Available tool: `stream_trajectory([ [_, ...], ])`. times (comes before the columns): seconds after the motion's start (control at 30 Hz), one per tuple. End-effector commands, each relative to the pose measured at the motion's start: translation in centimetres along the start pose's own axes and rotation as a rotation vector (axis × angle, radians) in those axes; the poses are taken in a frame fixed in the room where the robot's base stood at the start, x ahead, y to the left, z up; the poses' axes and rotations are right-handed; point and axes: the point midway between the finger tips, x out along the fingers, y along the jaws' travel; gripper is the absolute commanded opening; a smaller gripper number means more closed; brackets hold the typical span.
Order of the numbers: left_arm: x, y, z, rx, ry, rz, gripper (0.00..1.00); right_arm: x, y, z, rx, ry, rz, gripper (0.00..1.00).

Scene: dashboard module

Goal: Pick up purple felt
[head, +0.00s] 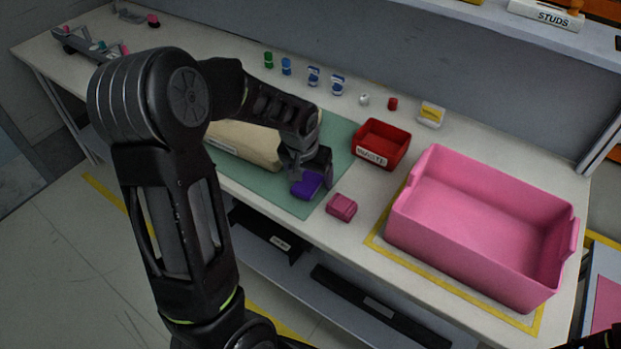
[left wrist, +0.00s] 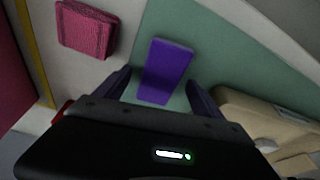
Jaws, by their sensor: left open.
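The purple felt (head: 307,186) is a small folded-looking block lying on the front part of the green mat (head: 286,203). In the left wrist view the purple felt (left wrist: 166,70) shows between my two fingers, with its far end extending past them. My left gripper (head: 314,168) is open, pointing down right at the felt, with a finger on either side. I cannot tell whether the fingers touch it.
A pink block (head: 341,207) lies close to the right of the felt. A red bin (head: 381,145) and a large pink crate (head: 480,225) stand further right. A beige padded piece (head: 240,142) lies on the mat at left. Several small parts line the back.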

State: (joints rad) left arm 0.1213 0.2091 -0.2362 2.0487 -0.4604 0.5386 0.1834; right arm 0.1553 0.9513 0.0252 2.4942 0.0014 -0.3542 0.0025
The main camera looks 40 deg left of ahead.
Motion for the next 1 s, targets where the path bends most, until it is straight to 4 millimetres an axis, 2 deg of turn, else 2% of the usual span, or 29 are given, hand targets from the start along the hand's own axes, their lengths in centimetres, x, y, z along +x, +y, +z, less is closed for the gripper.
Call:
stream_trajectory([
  [0.57,0.07,0.00,-0.03,-0.001,0.001,0.000,0.79,0.02,0.01,0.02,0.000,0.000,0.000,0.36],
  [1.0,0.07,0.00,-0.02,-0.001,0.001,0.000,0.44,0.02,0.01,0.01,0.000,0.000,0.000,0.36],
])
